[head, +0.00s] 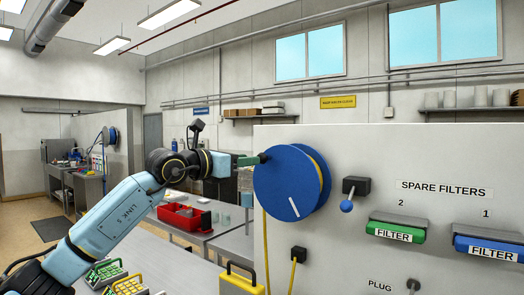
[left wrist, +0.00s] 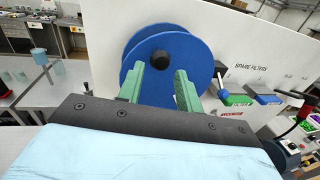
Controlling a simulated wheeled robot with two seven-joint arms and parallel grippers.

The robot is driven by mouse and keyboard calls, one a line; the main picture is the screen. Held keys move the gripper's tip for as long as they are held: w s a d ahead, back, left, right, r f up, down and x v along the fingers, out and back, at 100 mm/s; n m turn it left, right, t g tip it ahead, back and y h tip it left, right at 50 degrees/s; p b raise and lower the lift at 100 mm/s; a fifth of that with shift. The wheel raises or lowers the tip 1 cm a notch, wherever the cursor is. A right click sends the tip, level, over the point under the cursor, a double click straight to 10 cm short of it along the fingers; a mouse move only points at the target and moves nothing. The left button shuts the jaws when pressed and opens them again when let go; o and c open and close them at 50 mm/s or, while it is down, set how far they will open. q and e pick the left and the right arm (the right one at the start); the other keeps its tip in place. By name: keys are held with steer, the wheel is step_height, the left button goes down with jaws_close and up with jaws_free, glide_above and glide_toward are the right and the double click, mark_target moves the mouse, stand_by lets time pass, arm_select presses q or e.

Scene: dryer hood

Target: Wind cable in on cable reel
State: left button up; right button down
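The cable reel (head: 285,185) is a blue disc with a white mark, mounted at the panel's left end; it also shows in the left wrist view (left wrist: 200,52). A dark knob (head: 264,157) sticks out of its face, and shows in the left wrist view (left wrist: 160,63). Yellow cable (head: 266,245) hangs below the reel. My left gripper (head: 249,160) has green fingers pointing at the knob. In the left wrist view its fingers (left wrist: 159,74) are apart, with the knob showing between their tips; contact cannot be told. My right gripper is not recognizable in either view.
The pale panel (head: 350,140) also carries a black lever with a blue ball (head: 347,205), a green filter (head: 396,231), a blue filter (head: 488,249) and a black socket (head: 299,254) with yellow cable. A red bin (head: 180,217) stands on the table behind my left arm.

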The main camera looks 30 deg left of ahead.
mark_target(262, 158)
arm_select(q)
steer(key=p+x, duration=0.1)
steer(key=x, duration=0.3)
steer(key=shift+w+d+r+p, duration=0.1)
steer(key=shift+w+r+p, duration=0.05)
steer(key=shift+w+p, duration=0.25)
steer(key=shift+w+d, duration=0.2)
steer(key=shift+w, duration=0.5)
jaws_close()
